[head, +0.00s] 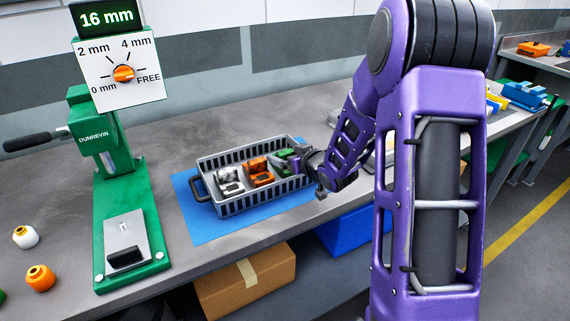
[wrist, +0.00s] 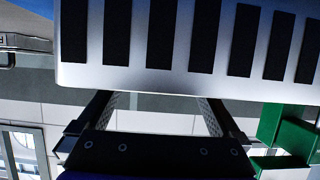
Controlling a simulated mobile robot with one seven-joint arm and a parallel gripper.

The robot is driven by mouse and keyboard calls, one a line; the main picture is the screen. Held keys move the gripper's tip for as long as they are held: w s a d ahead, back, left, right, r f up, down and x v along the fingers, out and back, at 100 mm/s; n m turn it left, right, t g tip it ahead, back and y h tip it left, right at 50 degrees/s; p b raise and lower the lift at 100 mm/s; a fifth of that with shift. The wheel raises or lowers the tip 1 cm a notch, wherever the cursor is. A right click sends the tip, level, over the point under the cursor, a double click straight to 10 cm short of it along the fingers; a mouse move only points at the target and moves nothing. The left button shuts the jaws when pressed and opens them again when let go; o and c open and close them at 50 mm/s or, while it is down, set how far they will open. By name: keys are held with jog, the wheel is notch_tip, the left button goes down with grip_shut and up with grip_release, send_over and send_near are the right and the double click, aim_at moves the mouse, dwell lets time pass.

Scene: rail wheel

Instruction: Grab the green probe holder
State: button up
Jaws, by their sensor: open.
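The green probe holder (head: 283,155) is in the right end of a grey slotted basket (head: 262,202), partly hidden by my gripper. An orange holder (head: 259,172) and a silver-white holder (head: 229,182) sit to its left in the same basket. My gripper (head: 298,162) is at the basket's right end, close to the green holder; whether they touch is unclear. In the wrist view my gripper (wrist: 157,102) has its two fingers spread with nothing held between them. A pale slotted wall (wrist: 175,75) cuts across the fingertips there. The green holder cannot be made out for certain in that view.
The basket stands on a blue mat (head: 196,222) on a grey bench (head: 60,190). A green press (head: 118,205) with a dial stands left of it. White (head: 25,237) and orange (head: 40,278) knobs lie at the front left. A cardboard box (head: 245,283) is below.

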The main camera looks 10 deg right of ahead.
grip_shut()
dwell(0.5)
